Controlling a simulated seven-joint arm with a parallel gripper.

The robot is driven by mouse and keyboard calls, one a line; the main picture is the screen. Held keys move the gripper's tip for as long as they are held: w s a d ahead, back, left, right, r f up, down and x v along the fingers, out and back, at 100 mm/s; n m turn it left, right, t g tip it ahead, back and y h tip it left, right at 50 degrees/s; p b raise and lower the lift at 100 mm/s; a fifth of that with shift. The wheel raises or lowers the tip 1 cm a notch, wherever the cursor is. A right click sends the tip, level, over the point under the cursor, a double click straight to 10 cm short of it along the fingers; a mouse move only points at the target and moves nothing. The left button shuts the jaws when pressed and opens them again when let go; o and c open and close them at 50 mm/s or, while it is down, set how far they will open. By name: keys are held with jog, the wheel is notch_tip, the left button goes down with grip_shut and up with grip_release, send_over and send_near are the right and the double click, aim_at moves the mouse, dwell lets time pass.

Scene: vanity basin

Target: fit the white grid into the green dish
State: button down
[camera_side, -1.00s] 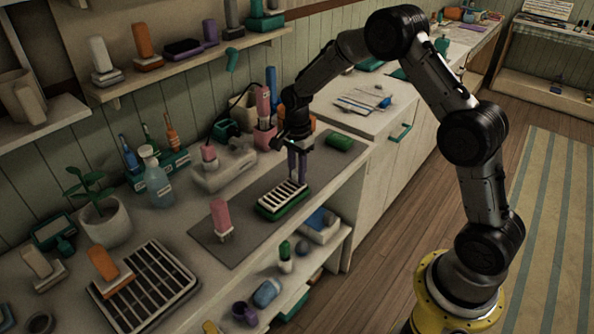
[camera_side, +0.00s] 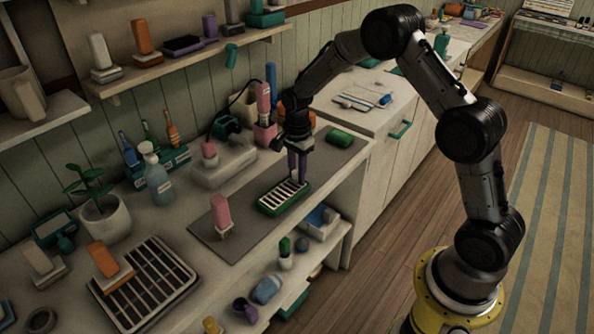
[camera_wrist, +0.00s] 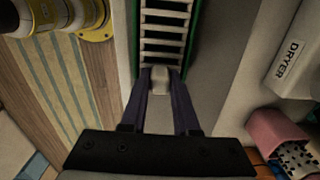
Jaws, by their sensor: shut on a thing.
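The white grid (camera_side: 283,194) lies level within the rim of the green dish (camera_side: 265,211), on the grey mat. The green rim shows around the grid's near side. In the wrist view the grid (camera_wrist: 165,35) runs away from me between green dish walls (camera_wrist: 194,32). My gripper (camera_side: 298,181) points down at the grid's right end. Its purple fingers (camera_wrist: 160,80) are shut on a pale tab at the end of the grid. Whether the grid rests fully on the dish floor is hidden.
A pink brush (camera_side: 221,214) stands on the mat left of the dish. A green block (camera_side: 340,137) lies behind my gripper to the right. A white holder (camera_side: 225,165) stands behind the mat. The counter's front edge runs close to the dish.

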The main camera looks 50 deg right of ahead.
jog(key=shift+f, duration=0.15)
dwell(0.5)
jog(key=c, duration=0.6)
grip_release()
notch_tip(320, 180, up, 14)
jog(key=shift+f, duration=0.1)
dwell(0.3)
